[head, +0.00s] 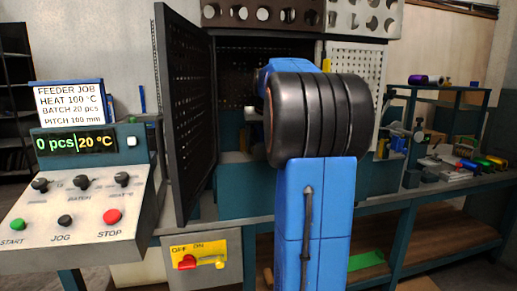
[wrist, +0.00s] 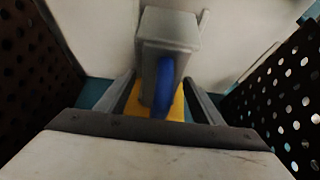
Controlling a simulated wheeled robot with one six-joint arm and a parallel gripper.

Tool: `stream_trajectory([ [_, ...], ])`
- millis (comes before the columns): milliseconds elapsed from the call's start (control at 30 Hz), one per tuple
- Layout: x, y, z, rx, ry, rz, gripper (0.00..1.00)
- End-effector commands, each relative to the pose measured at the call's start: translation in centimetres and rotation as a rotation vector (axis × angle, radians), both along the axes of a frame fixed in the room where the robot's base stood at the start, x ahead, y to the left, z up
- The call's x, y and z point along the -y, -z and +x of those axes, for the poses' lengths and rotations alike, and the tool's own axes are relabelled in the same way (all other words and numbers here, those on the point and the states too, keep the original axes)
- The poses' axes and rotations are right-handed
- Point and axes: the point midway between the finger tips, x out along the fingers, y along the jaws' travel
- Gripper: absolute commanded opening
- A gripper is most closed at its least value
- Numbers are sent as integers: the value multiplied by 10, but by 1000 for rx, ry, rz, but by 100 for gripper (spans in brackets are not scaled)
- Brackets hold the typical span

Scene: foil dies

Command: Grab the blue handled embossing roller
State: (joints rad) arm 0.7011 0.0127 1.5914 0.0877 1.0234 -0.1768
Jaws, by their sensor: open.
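In the wrist view a blue curved part (wrist: 165,84) shows against a grey block (wrist: 168,32). I cannot tell whether it is the embossing roller's handle. My gripper (wrist: 160,82) is open, its two fingers on either side of the blue part, with a gap on each side. Something yellow (wrist: 177,106) shows low between the fingers, partly hidden. In the head view my blue and black arm covers the middle, and my gripper is hidden behind it.
Dark perforated panels flank my gripper, on the left (wrist: 30,70) and right (wrist: 285,95). In the head view an open perforated door (head: 187,110) stands left of my arm. A control panel (head: 85,205) is front left. Several coloured rollers (head: 468,166) lie on the right bench.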

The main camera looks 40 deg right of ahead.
Motion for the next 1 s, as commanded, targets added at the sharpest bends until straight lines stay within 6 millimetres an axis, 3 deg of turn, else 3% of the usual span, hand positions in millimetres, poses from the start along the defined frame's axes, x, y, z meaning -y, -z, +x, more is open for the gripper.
stream_trajectory([
  [67, 0, 0, 0, 0, 0, 0, 61],
  [100, 0, 0, 0, 0, 0, 0, 56],
  [333, 0, 0, 0, 0, 0, 0, 1],
  [767, -1, -6, -1, 3, 0, -3, 0],
  [1000, -2, -29, -3, 4, 0, -4, 0],
])
